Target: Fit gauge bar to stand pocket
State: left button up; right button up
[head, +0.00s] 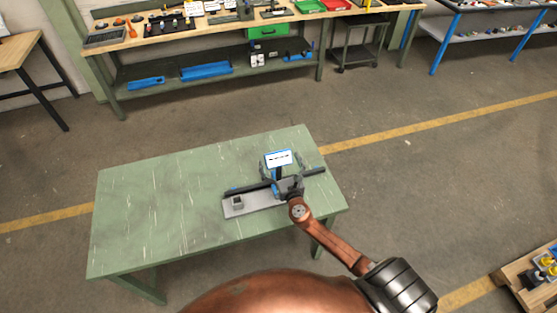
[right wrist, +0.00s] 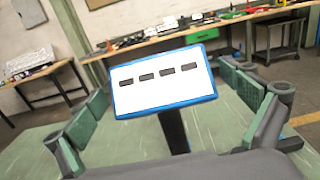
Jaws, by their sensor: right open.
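A white panel with a blue frame and several dark slots (head: 278,159) stands on a dark stem above the green table. It also shows in the right wrist view (right wrist: 164,79), with its black stem (right wrist: 174,131) below. My right gripper (head: 284,171) is open, its fingers on either side of the stem and panel with visible gaps. A grey base plate with a square, open-topped pocket (head: 237,203) lies to the left of the gripper. A long dark bar (head: 314,171) with blue parts lies behind the plate, partly hidden by my gripper. I cannot tell which piece is the gauge bar. My left gripper is not in view.
The green table (head: 150,215) is clear on its left half. A workbench (head: 160,45) with tools and trays stands along the back wall. A pallet with parts (head: 535,285) lies on the floor at the lower right.

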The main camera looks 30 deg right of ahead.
jog(key=shift+f, duration=0.1)
jog(key=shift+f, duration=0.25)
jog(key=v, duration=1.2)
jog(key=shift+r, duration=0.25)
jog(key=shift+d, duration=0.1)
